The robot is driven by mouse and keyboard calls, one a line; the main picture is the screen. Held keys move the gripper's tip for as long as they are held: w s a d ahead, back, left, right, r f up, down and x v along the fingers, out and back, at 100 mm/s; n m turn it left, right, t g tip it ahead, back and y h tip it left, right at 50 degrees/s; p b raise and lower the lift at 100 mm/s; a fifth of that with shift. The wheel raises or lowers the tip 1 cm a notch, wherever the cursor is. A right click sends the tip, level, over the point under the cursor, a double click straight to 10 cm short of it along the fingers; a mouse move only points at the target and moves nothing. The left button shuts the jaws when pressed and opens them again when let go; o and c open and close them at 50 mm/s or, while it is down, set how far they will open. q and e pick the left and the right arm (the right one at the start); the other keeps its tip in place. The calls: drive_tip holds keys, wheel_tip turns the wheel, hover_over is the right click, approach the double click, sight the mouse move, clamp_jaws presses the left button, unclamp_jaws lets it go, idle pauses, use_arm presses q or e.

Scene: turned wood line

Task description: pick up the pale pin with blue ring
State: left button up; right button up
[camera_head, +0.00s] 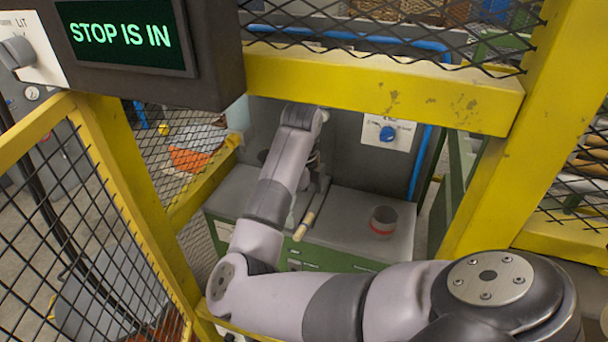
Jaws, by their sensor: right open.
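A pale stick-like pin (309,218) lies tilted on the grey bench top, its lower end near the front edge. I cannot make out a blue ring on it; its upper end is hidden by or close to my gripper. My right gripper (318,186) is mostly hidden behind my own forearm and wrist, low over the bench. It is open, just at the upper end of the pin; whether it touches the pin I cannot tell. My left gripper is out of view.
A grey cup with a red band (383,222) stands on the bench (347,208), right of the pin. Yellow posts and a yellow crossbar (390,88) with black mesh frame the opening my arm reaches through. A screen (122,36) reads "STOP IS IN".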

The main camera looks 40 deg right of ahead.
sight(303, 223)
drive_tip(key=shift+f, duration=0.85)
wheel_tip(303, 223, down, 3)
drive_tip(key=shift+d+f+p, duration=0.1)
drive_tip(key=shift+p, duration=0.85)
drive_tip(key=shift+f, duration=0.45)
drive_tip(key=shift+c, duration=0.5)
drive_tip(key=c, duration=0.8)
